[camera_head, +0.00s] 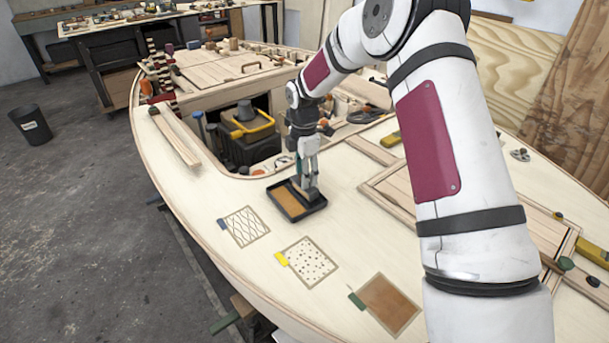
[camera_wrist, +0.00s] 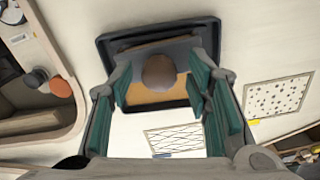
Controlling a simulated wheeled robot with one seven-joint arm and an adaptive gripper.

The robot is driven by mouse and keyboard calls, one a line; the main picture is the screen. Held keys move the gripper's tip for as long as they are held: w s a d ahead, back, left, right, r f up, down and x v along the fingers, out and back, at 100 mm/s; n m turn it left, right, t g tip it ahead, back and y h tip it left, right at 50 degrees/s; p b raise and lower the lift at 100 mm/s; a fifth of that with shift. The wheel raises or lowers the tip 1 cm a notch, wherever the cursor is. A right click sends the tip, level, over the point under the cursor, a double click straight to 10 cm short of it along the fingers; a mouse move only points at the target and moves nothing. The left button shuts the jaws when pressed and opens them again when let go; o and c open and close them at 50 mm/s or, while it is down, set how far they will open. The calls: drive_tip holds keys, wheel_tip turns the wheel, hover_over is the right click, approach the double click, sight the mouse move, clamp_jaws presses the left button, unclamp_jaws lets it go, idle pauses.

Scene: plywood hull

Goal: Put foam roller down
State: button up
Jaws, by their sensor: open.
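The foam roller shows in the wrist view as a dark grey bar with a round brown handle end (camera_wrist: 160,72), seen nearly end-on. It rests in a black tray (camera_wrist: 150,33) with a tan-brown floor. The tray (camera_head: 279,208) sits on the pale plywood deck in the head view. My gripper (camera_head: 309,176) is over the tray's right part, pointing down. In the wrist view my gripper (camera_wrist: 160,90) is open, with teal-padded fingers on either side of the handle and visible gaps. In the head view, the fingers hide most of the roller.
Three sample patches lie in front of the tray: a crosshatched one (camera_head: 245,227), a dotted one (camera_head: 308,262) and a brown one (camera_head: 386,304).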

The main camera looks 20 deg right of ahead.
wheel_tip(320, 180, up, 11)
drive_tip(key=s+r+m+t+h, duration=0.1)
drive_tip(key=s+r+m, duration=0.4)
drive_tip(key=s+r, duration=0.55)
drive_tip(key=s+r+m, duration=0.5)
drive_tip(key=s, duration=0.5)
drive_tip(key=s+f+m+t+y, duration=0.1)
drive_tip(key=s+m, duration=0.8)
drive_tip(key=s, duration=1)
drive_tip(key=shift+s+d+f+m+t+b, duration=0.2)
drive_tip(key=shift+f+m+t+b, duration=0.3)
drive_tip(key=shift+t, duration=0.4)
drive_tip(key=shift+r+p, duration=0.75)
drive_tip(key=shift+r, duration=0.05)
